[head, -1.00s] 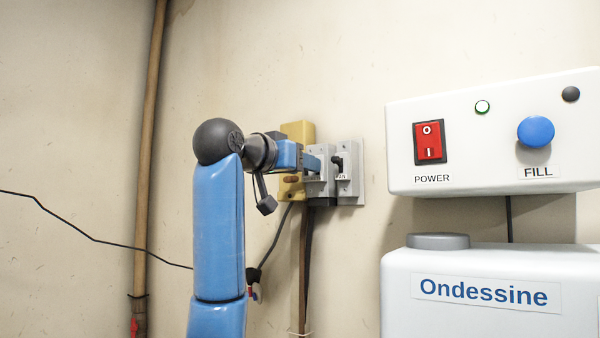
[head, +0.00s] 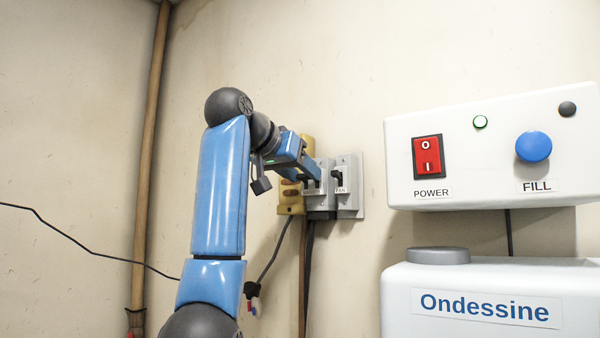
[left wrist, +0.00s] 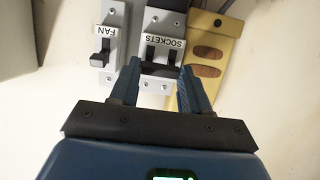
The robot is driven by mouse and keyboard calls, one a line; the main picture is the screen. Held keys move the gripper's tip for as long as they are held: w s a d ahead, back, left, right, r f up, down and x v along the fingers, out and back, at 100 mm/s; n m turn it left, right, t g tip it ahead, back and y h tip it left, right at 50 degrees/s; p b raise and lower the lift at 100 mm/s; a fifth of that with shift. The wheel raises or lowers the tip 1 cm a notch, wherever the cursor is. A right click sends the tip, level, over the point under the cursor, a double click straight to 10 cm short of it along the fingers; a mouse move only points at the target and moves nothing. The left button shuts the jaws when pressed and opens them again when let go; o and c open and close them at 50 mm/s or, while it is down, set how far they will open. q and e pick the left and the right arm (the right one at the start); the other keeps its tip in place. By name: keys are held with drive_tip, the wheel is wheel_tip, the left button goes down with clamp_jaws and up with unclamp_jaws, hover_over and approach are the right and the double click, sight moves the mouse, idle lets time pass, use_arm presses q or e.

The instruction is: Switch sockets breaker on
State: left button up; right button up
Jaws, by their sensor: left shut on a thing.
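The sockets breaker (left wrist: 174,32) is a grey wall box with a white SOCKETS label, upside down in the left wrist view. Its wide dark handle (left wrist: 160,70) lies across between my left gripper's fingers (left wrist: 160,78), which are shut on it, one finger at each end. In the head view the breaker (head: 321,203) is partly covered by my left gripper (head: 312,180), which reaches down to it from the upper left. The handle's exact on or off position is hard to tell. My right gripper is in neither view.
The fan breaker (head: 352,202) is close beside the sockets breaker. A yellow wooden block (head: 291,208) with brown ovals stands on the other side. A white box (head: 463,180) with a red power switch and blue FILL knob is at the right. Cables hang below the breakers.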

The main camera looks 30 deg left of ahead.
use_arm(q)
drive_tip(key=shift+r, duration=0.15)
drive_tip(key=o, duration=1.1)
drive_tip(key=shift+c, duration=0.2)
drive_tip(key=shift+s+a+b, duration=0.1)
drive_tip(key=shift+s+b, duration=0.2)
drive_tip(key=shift+s, duration=0.25)
drive_tip(key=v, duration=0.9)
drive_tip(key=shift+s+r, duration=0.15)
drive_tip(key=shift+s, duration=0.2)
